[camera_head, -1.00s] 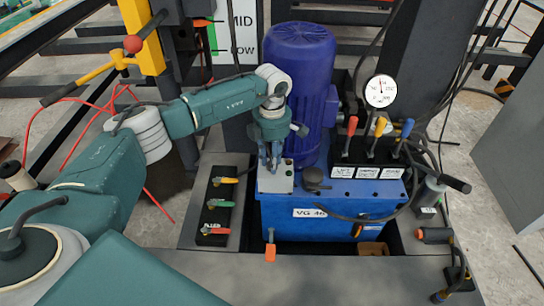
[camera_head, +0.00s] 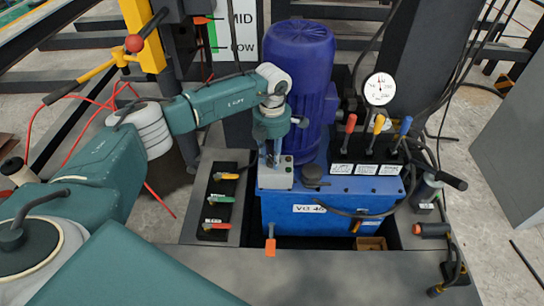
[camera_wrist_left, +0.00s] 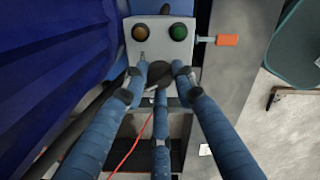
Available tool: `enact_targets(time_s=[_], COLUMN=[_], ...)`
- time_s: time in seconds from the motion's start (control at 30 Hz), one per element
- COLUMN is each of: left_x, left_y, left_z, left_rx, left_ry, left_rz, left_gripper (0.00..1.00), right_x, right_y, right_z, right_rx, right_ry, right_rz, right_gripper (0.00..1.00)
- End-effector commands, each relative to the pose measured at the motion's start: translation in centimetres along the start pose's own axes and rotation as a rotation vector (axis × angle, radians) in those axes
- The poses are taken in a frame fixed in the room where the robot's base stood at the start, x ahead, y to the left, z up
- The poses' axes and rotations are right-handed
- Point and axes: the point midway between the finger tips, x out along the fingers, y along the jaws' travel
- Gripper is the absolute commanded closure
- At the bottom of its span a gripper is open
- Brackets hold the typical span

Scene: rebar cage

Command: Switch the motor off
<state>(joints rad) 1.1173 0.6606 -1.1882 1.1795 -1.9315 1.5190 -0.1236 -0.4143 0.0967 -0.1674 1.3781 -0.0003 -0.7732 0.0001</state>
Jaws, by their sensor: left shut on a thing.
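The blue motor (camera_head: 300,70) stands upright on the blue tank (camera_head: 310,208). A small grey switch box (camera_head: 275,178) sits at the tank's left front corner. In the left wrist view, the box (camera_wrist_left: 150,35) carries an amber lamp (camera_wrist_left: 138,32) and a green lamp (camera_wrist_left: 178,31). A dark knob (camera_wrist_left: 157,70) is below the lamps. My left gripper (camera_head: 274,158) points down onto the box. In the left wrist view its three fingers (camera_wrist_left: 158,80) are closed around the knob and partly hide it. The knob's setting cannot be told. My right gripper is out of view.
Red, yellow and blue levers (camera_head: 376,125) stand right of the motor, below a round gauge (camera_head: 379,89). A panel with several coloured handles (camera_head: 218,203) lies left of the tank. An orange-handled valve (camera_head: 270,247) projects in front. Hoses run at the right.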

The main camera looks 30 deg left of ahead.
Motion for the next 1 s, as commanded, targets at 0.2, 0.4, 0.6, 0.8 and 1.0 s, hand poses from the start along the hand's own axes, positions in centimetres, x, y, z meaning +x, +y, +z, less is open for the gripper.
enact_targets(time_s=[0.2,0.4,0.6,0.8,1.0], left_x=[-0.1,0.0,-0.9,-4.6,-8.8], left_y=[0.1,0.1,0.1,0.1,0.1], left_z=[0.0,0.0,0.1,0.1,0.1], left_rx=[0.0,0.001,0.001,0.002,0.0], left_ry=[-0.002,-0.001,-0.003,-0.005,-0.005], left_rz=[0.002,0.001,0.001,0.003,0.003], left_gripper=[0.54,0.54,0.54,0.54,0.54], right_x=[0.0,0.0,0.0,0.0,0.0], right_y=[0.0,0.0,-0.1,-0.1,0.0], right_z=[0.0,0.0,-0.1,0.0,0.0], right_rx=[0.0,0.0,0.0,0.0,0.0], right_ry=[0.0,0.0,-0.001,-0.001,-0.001], right_rz=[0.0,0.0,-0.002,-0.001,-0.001], right_gripper=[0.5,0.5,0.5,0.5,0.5])
